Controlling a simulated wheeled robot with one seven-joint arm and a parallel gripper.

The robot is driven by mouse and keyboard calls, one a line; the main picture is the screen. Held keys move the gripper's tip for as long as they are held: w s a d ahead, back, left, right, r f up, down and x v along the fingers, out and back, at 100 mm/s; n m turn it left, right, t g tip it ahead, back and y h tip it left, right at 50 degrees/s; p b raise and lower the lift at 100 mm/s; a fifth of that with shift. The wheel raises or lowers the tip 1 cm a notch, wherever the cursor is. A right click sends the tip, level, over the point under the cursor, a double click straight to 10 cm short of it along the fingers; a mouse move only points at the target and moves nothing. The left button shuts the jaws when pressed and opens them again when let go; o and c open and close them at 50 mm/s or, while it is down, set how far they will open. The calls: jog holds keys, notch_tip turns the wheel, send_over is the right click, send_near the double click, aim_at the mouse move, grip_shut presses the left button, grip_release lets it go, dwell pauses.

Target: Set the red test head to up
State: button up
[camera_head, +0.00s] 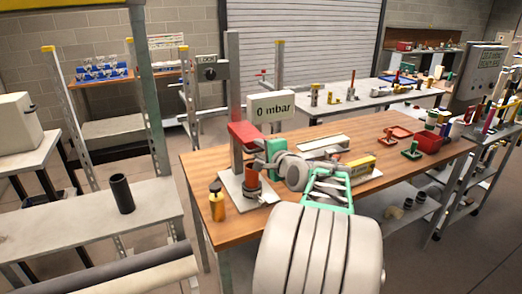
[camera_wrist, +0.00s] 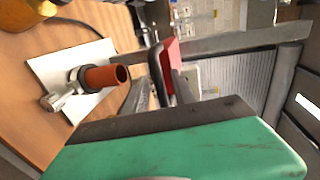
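Below the head, an orange-brown tube (camera_head: 251,176) stands in a fitting on the pale base plate (camera_head: 233,186). The tube's top looks apart from the head.
A black cylinder (camera_head: 122,194) stands on the grey table at left.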

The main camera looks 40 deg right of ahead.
grip_shut()
dwell(1.2)
